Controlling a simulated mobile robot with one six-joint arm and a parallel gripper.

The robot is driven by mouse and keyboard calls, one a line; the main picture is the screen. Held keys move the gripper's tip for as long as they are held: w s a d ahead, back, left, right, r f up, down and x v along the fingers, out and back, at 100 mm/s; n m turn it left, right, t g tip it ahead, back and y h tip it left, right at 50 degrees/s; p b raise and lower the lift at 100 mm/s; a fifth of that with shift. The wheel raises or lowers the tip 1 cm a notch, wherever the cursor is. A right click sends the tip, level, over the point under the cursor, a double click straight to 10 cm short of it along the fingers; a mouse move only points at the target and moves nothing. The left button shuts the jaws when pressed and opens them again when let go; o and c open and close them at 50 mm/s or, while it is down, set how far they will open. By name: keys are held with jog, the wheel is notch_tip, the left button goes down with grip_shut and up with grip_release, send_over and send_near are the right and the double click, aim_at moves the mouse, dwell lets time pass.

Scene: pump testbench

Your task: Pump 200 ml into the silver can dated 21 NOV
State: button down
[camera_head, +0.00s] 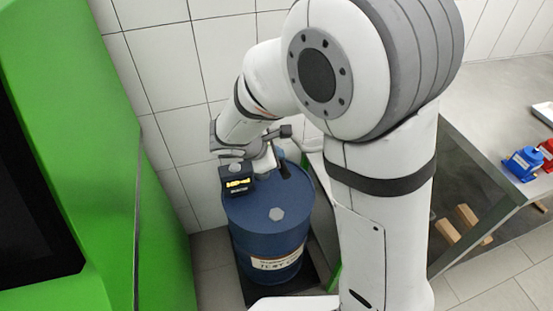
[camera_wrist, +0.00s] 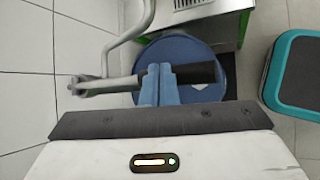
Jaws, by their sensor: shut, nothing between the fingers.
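A blue drum (camera_head: 270,220) with a pale label reading TEST stands on the floor against the tiled wall. A dark pump display (camera_head: 237,183) with yellow digits, too small to read surely, sits at its top. In the wrist view the drum (camera_wrist: 182,50) lies below my gripper (camera_wrist: 160,68). Its blue fingers are shut together and empty, in front of a grey bar with a black grip (camera_wrist: 197,73). I cannot tell whether they touch it. A bent grey pipe (camera_wrist: 133,30) rises beside the bar. No silver can or date is visible.
A green cabinet (camera_head: 90,150) fills the left. A grey bench (camera_head: 490,90) at right carries a blue object (camera_head: 523,163) and a red object (camera_head: 547,150). In the wrist view a teal and black box (camera_wrist: 297,70) stands at right. My arm hides the middle of the head view.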

notch_tip(320, 180, down, 8)
jog(key=b, duration=0.8)
jog(key=shift+s+f, duration=0.25)
jog(key=shift+s, duration=0.2)
dwell(5.5)
jog(key=shift+d+r, duration=0.1)
jog(key=shift+r, duration=0.05)
dwell(0.4)
